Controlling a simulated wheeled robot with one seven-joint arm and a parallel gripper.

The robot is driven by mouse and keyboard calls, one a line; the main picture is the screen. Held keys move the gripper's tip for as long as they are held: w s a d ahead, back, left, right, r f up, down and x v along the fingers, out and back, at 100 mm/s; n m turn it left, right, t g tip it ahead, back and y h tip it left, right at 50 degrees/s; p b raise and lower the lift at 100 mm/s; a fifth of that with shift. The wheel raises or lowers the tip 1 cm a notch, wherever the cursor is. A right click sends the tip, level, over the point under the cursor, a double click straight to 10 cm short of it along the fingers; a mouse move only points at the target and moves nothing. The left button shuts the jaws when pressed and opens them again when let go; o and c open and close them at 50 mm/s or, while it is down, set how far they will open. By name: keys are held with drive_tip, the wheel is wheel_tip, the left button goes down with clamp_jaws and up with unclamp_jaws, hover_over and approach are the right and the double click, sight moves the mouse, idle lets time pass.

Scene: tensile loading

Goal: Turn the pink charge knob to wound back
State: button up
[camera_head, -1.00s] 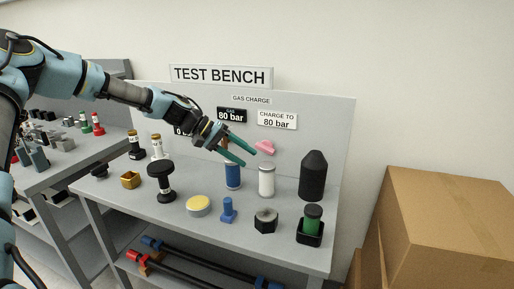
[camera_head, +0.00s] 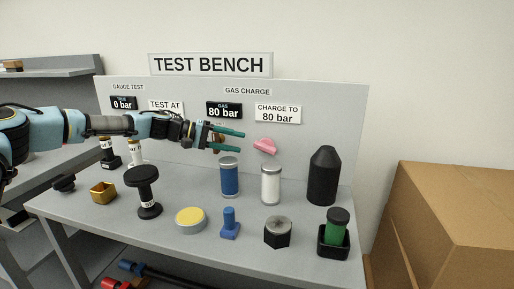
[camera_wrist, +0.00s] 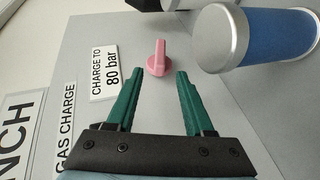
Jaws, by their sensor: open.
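The pink charge knob (camera_head: 265,146) sits on the grey back panel, below the "CHARGE TO 80 bar" sign. In the wrist view the pink knob (camera_wrist: 158,60) has a round base and a raised grip bar, and lies ahead of the fingertips, between their lines. My gripper (camera_head: 243,141) is to the left of the knob in the head view, its green fingers pointing right towards it. In the wrist view my gripper (camera_wrist: 157,76) is open and empty. The fingers appear apart from the knob.
A blue cylinder (camera_head: 229,180) and a white cylinder (camera_head: 271,186) stand on the bench below the knob. A black bottle-shaped object (camera_head: 323,176) stands to the right. The "GAS 80 bar" display (camera_head: 224,110) is above my gripper. Cardboard boxes (camera_head: 455,205) stand at right.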

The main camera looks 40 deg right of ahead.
sight(255, 145)
drive_tip(key=p+x, duration=0.2)
drive_tip(key=x, duration=0.5)
drive_tip(key=shift+d+r+p, duration=0.1)
drive_tip(key=shift+p, duration=0.2)
drive_tip(key=shift+s+d+f, duration=0.3)
drive_tip(key=shift+s+d, duration=0.1)
drive_tip(key=shift+d, duration=0.1)
clamp_jaws()
